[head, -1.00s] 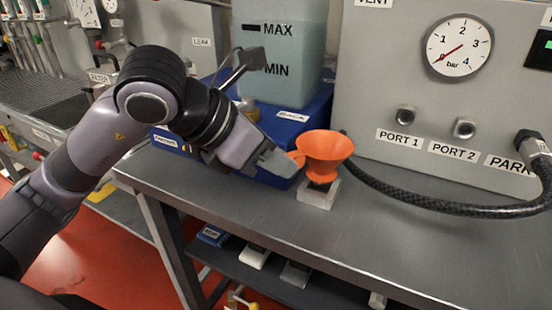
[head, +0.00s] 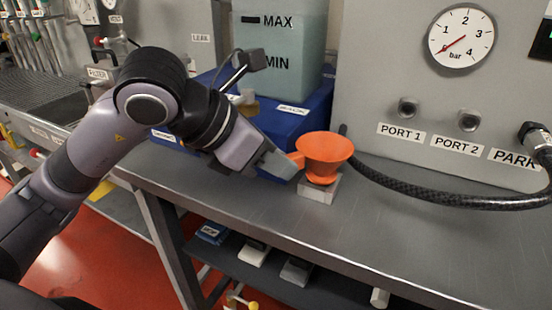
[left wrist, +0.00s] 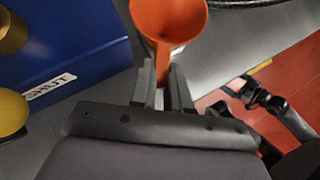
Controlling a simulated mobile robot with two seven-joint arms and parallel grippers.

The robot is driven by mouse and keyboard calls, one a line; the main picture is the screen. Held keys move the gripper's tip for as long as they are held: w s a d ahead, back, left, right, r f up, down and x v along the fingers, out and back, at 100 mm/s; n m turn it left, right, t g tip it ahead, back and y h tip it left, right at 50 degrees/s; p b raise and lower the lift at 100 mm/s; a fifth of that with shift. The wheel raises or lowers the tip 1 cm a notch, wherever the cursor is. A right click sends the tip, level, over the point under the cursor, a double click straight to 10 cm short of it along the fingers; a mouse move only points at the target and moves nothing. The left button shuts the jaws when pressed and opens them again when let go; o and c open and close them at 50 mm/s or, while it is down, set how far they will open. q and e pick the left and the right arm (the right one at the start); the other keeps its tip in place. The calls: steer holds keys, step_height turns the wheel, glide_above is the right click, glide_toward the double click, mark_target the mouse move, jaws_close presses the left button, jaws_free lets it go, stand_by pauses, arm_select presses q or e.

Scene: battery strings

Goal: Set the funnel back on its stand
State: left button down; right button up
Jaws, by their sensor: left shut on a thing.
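The orange funnel (head: 325,148) is upright with its wide mouth facing up. Its lower end is at the small light grey stand (head: 319,189) on the bench; whether it is fully seated I cannot tell. My left gripper (head: 292,163) comes in from the left and is shut on the funnel's side tab. In the left wrist view the funnel (left wrist: 168,22) is just beyond the fingers (left wrist: 162,88), with its tab between them.
A blue battery box (head: 290,122) with a MAX/MIN tank (head: 290,50) stands behind the gripper. A grey panel (head: 390,100) with a gauge and ports is at the back. A black hose (head: 430,201) curves over the bench. The front bench top (head: 400,245) is clear.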

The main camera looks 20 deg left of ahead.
arm_select(q)
steer(key=shift+f, duration=0.25)
steer(key=c, duration=1)
jaws_free()
steer(key=v, duration=0.7)
steer(key=shift+s, duration=0.1)
